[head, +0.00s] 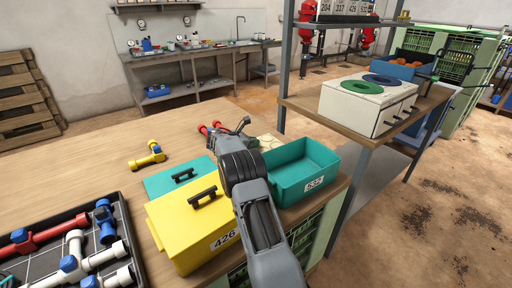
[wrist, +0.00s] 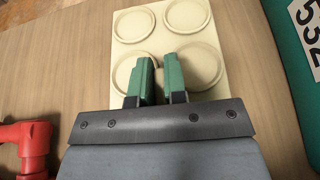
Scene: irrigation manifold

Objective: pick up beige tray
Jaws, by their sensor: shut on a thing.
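The beige tray (wrist: 163,42) has round recesses and shows in the wrist view at the top middle, over the wooden table. My gripper (wrist: 160,78) is shut on the beige tray, its two green fingers close together near the tray's middle. The tray's near part is hidden behind the fingers and the gripper body. In the head view the beige tray (head: 268,142) is mostly hidden behind my gripper (head: 247,130), between the red fitting and the teal bin. I cannot tell whether it touches the table.
The teal bin 532 (head: 318,187) stands right of the tray. The yellow bin 426 (head: 180,227) and a teal lid (head: 162,182) are left of my arm. A red fitting (wrist: 28,140) lies close on the left.

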